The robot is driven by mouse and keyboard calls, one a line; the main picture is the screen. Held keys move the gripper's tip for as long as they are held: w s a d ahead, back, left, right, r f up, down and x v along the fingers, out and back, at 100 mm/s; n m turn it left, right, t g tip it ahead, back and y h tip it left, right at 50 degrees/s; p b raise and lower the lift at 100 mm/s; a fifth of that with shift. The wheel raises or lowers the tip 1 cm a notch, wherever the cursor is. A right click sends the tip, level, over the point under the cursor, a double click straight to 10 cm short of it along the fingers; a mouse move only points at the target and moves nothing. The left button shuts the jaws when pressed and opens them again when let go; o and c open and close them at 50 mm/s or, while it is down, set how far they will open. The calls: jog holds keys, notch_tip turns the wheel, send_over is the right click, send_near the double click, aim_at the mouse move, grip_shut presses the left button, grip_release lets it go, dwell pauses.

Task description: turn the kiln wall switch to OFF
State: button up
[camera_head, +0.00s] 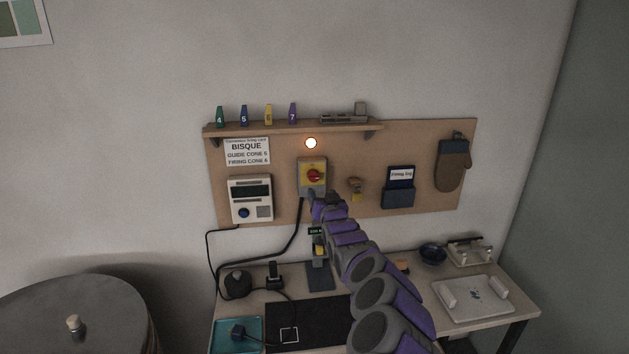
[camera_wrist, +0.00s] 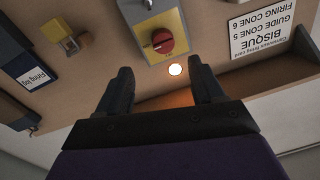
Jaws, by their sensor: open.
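The kiln wall switch (camera_head: 306,166) is a grey box with a yellow face, fixed to the brown wall board. Its round red knob (camera_head: 314,175) is in the middle of the face. The wrist view, upside down, shows the switch box (camera_wrist: 152,20) and red knob (camera_wrist: 160,41) just beyond my fingertips. My gripper (camera_wrist: 161,74) is open, its two dark fingers apart with nothing between them. In the head view my gripper (camera_head: 319,197) is at the lower edge of the switch. The knob's exact setting is too small to read.
A cluttered bench (camera_head: 520,306) stands below.

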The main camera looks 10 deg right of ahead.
aim_at(314, 179)
jog(key=w, duration=0.3)
jog(key=w+p, duration=0.1)
jog(key=w, duration=0.2)
jog(key=shift+a+r, duration=0.15)
jog(key=shift+a, duration=0.05)
jog(key=shift+w+a+f, duration=0.2)
jog(key=shift+w, duration=0.5)
jog(key=shift+w+r, duration=0.2)
jog(key=shift+w, duration=0.45)
jog(key=shift+w+a+f, duration=0.1)
jog(key=shift+w+f, duration=0.05)
jog(key=shift+w, duration=0.7)
jog(key=shift+c, duration=0.3)
